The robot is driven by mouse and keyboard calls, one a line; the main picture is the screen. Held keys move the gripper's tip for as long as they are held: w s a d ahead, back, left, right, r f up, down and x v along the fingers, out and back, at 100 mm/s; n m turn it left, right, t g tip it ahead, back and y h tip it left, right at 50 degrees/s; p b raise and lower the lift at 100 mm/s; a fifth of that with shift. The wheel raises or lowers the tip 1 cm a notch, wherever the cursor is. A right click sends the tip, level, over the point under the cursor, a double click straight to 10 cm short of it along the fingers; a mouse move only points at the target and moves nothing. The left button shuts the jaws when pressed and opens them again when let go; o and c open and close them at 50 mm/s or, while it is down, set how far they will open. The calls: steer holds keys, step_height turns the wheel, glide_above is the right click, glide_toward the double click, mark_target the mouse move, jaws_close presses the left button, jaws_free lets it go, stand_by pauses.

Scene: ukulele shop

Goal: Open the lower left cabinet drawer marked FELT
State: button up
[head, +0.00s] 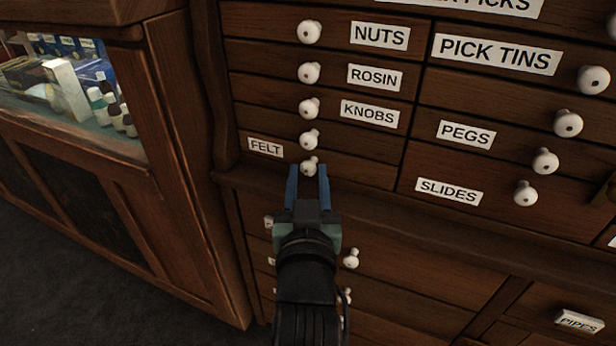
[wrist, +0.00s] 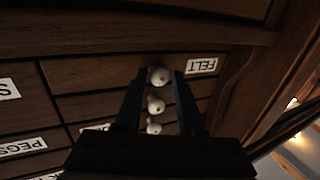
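The FELT drawer is a dark wooden drawer front with a white FELT label (head: 265,147) at its left, at the bottom of the left column. Its round white knob (head: 310,166) is to the right of the label. My gripper (head: 308,170) is open, with its two blue fingers pointing at the cabinet, one on each side of this knob. In the wrist view, which is turned upside down, the knob (wrist: 159,77) shows between the fingertips with small gaps, beside the FELT label (wrist: 202,66). The drawer looks shut. Depth between fingertips and knob is hard to judge.
Drawers marked NUTS (head: 380,36), ROSIN (head: 375,77) and KNOBS (head: 370,114) are above, with another knob (head: 309,138) just over the FELT knob. A wooden ledge and more drawers are below. A glass-fronted case (head: 75,95) stands at left.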

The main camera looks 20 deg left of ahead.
jaws_close()
stand_by(1.1)
